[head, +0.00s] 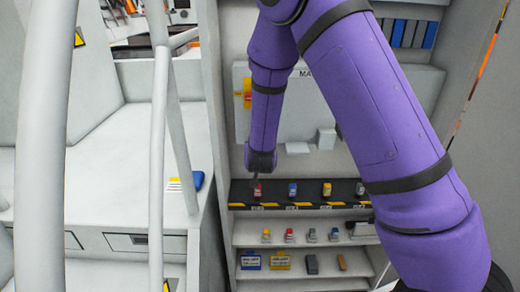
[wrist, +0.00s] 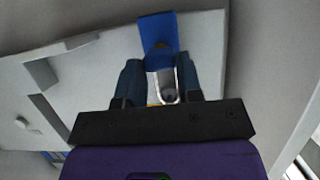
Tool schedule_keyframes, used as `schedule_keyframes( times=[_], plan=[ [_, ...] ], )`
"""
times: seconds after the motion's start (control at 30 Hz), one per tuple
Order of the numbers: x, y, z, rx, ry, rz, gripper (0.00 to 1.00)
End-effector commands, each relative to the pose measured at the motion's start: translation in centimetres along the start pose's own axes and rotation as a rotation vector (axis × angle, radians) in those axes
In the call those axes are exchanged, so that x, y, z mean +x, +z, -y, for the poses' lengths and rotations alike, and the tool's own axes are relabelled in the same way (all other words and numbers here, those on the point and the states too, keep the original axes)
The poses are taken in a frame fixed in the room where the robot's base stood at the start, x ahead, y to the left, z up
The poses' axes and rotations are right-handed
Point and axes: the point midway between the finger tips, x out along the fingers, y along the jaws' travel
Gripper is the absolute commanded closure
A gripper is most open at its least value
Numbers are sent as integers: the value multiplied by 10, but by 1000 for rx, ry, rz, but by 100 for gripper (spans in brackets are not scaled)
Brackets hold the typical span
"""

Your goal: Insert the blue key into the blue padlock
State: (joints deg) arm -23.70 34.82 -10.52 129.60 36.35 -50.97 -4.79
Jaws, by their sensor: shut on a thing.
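A flat blue part (wrist: 158,32) with a small orange spot extends beyond the fingertips. I cannot tell whether this is the blue key or a padlock. In the head view my gripper is small and dark, just above the left end of a striped shelf, and what it holds is not clear. A small blue item (head: 292,189) stands on that shelf, right of the gripper. A smaller bluish item (head: 334,236) stands on the shelf below.
The black-and-yellow striped shelf (head: 308,205) also bears a red item (head: 258,191) and a yellow item (head: 326,189). Lower shelves hold several small items. A pale panel (head: 300,110) is behind my arm. White railings (head: 160,130) stand at the left.

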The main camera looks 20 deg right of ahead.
Motion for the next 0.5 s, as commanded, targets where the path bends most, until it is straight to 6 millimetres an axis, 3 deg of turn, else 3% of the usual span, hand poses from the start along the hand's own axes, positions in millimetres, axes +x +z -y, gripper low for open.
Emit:
schedule_keyframes(
  times=[0.3, 0.33, 0.43, 0.5],
  plan=[
    [6, -2, 0, 0, 0, 0, 91],
    [7, -2, 0, 0, 0, 1, 65],
    [6, -2, 0, -1, 0, 1, 42],
    [6, -2, 0, 0, 0, 1, 37]
  ],
)
